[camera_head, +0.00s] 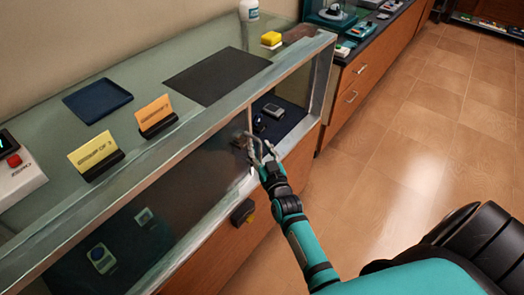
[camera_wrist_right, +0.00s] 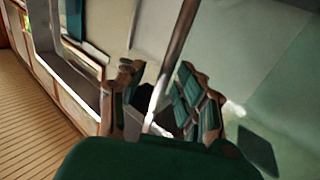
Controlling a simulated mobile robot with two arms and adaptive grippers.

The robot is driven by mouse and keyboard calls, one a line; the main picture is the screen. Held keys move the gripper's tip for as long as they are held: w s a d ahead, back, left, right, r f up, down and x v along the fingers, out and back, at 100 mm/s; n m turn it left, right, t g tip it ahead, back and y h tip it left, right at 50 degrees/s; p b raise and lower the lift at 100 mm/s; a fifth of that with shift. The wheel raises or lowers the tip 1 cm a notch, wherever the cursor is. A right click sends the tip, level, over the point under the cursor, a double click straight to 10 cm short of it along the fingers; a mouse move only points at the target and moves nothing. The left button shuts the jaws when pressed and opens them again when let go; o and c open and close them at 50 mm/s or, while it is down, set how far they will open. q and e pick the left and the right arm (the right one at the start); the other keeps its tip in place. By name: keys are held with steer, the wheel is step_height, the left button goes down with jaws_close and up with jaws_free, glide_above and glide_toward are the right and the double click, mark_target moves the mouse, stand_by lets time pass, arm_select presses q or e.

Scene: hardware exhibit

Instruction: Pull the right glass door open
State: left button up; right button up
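The glass display case (camera_head: 200,150) runs diagonally across the head view, with a pale metal frame. A thin upright metal edge (camera_head: 250,118) divides its front. The right glass door (camera_head: 290,98) appears to be the clear section right of this edge; its exact outline is hard to see. My right gripper (camera_head: 257,148) is at the lower part of the edge. In the right wrist view, its fingers (camera_wrist_right: 152,104) are spread apart with the metal edge (camera_wrist_right: 172,55) running between them. I cannot tell whether either finger touches it. My left gripper is out of view.
Two small signs (camera_head: 154,113), a dark mat (camera_head: 217,76) and a blue tray (camera_head: 97,100) are on the case top. Small devices (camera_head: 274,110) sit inside. The tiled floor (camera_head: 410,130) at right is clear.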

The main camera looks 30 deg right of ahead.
steer(key=s+a, duration=0.2)
steer(key=s, duration=0.9)
steer(key=shift+s+a, duration=0.2)
steer(key=shift+s, duration=0.2)
steer(key=s+a+f+n+g+y, duration=0.1)
steer(key=s+a+f+g, duration=0.3)
steer(key=f, duration=0.7)
steer(key=s+a+f+n+g+y, duration=0.15)
steer(key=s+f, duration=0.35)
steer(key=f, duration=0.6)
steer(key=s+a+f+n+g+y, duration=0.1)
steer(key=s+a+f+g+y, duration=0.25)
steer(key=f, duration=0.75)
steer(key=s+d+f+g+h, duration=0.1)
steer(key=s+f, duration=0.3)
steer(key=s, duration=0.4)
steer(key=s+d+f+g, duration=0.2)
steer(key=s+f+g, duration=0.2)
steer(key=s, duration=0.4)
steer(key=s+d+f+n+g+h, duration=0.1)
steer(key=s+d+f+g, duration=0.1)
steer(key=s+f, duration=0.3)
steer(key=s, duration=0.4)
steer(key=shift+d+g+h, duration=0.15)
steer(key=shift+g+h, duration=0.15)
steer(key=shift+s, duration=0.1)
